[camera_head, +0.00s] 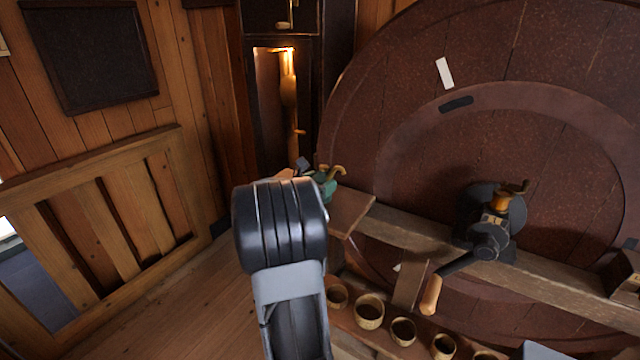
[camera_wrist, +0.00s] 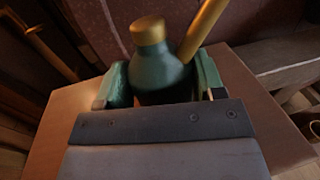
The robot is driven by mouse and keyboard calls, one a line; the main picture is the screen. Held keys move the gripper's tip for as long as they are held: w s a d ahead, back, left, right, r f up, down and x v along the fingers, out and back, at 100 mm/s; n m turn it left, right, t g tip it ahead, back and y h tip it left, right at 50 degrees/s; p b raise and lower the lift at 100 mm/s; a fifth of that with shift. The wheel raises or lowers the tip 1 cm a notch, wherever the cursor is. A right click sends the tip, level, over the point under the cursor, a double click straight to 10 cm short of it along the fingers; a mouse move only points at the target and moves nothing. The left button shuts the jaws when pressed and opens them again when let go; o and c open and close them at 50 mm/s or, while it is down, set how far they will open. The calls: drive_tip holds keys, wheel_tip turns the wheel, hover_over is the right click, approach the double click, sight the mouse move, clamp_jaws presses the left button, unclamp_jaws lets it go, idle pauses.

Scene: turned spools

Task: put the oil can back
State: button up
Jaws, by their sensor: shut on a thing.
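The oil can (camera_wrist: 160,72) is teal green with a brass cap and a slanting brass spout. It stands upright between the two green finger pads of my gripper (camera_wrist: 161,80), which is shut on its body. In the head view the oil can (camera_head: 327,187) shows just beyond my dark wrist, its brass spout pointing right; my wrist hides part of it. It is over or on the end of a wooden board (camera_head: 350,210). I cannot tell whether its base touches the board.
A large dark red wheel (camera_head: 450,110) fills the right side. A beam (camera_head: 420,240) crosses it, carrying a black cranked device (camera_head: 490,225) with a wooden handle (camera_head: 431,295). Several small cups (camera_head: 369,310) line a lower ledge. A tall dark cabinet (camera_head: 285,100) stands behind; a wooden railing (camera_head: 110,220) is left.

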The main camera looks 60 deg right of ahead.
drive_tip(key=shift+f, duration=0.1)
drive_tip(key=o, duration=1.4)
drive_tip(key=a+f+m+t+y, duration=0.2)
drive_tip(key=a+m+y, duration=0.3)
drive_tip(key=a, duration=1)
drive_tip(key=a+f+m+t+y+b, duration=0.1)
drive_tip(key=a+f+m+y, duration=0.3)
drive_tip(key=a, duration=1.1)
drive_tip(key=s+a+f+m+t+y, duration=0.1)
drive_tip(key=a+f+m+t+y, duration=0.2)
drive_tip(key=a, duration=1.2)
drive_tip(key=shift+f+m+t+y+b, duration=0.1)
drive_tip(key=shift+m+t+y+b, duration=0.1)
drive_tip(key=shift+m+y, duration=1)
drive_tip(key=shift+m+t+y+b, duration=0.2)
drive_tip(key=shift+m+y, duration=0.4)
drive_tip(key=shift+y, duration=1.1)
drive_tip(key=shift+d, duration=0.1)
